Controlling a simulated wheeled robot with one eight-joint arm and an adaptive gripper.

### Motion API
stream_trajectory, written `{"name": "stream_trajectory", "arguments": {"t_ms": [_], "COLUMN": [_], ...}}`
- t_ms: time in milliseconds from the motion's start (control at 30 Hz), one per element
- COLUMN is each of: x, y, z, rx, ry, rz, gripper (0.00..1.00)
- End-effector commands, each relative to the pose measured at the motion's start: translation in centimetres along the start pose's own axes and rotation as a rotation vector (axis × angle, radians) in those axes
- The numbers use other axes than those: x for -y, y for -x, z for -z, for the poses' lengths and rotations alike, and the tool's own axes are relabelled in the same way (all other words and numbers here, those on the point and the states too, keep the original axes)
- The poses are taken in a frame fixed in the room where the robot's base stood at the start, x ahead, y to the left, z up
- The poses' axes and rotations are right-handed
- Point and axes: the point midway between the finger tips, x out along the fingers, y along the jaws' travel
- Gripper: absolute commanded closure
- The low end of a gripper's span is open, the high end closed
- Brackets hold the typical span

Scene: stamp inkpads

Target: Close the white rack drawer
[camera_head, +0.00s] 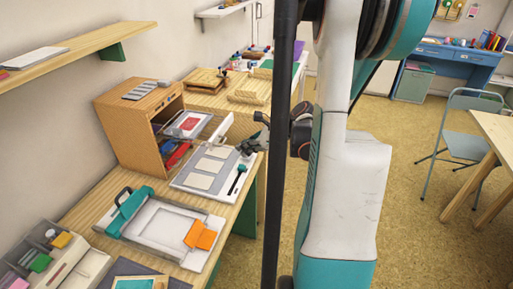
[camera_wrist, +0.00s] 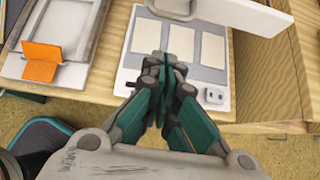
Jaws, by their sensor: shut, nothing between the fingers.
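The white rack drawer (camera_head: 219,129) is pulled out of the wooden cabinet, with its pale front panel standing clear of the opening. In the wrist view, a white panel (camera_wrist: 232,12) that looks like its front lies at the top, with a grey metal part at its left end. My gripper (camera_wrist: 163,66) is shut and empty, over the grey board with pale cards. The panel lies beyond the fingertips, with a visible gap in the picture. In the head view, my gripper (camera_head: 250,143) is small and dark, at the table's right edge near the drawer front.
The wooden cabinet (camera_head: 110,117) stands against the wall. The grey board (camera_head: 180,181) lies in front of it. A white tray device (camera_head: 211,262) with an orange piece (camera_head: 203,236) lies nearer. A wooden shelf (camera_head: 85,45) hangs above. Open floor lies right of the table.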

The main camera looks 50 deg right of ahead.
Motion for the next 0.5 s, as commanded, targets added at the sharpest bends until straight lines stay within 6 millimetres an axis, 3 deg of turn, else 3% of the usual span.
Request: {"name": "stream_trajectory", "arguments": {"t_ms": [200,500], "x": [-0.1,0.0], "y": [-1.7,-2.1], "z": [-2.3,-3.0], "rx": [0.001,0.001], "ry": [0.001,0.0], "rz": [-0.001,0.0], "gripper": [1.0,1.0]}}
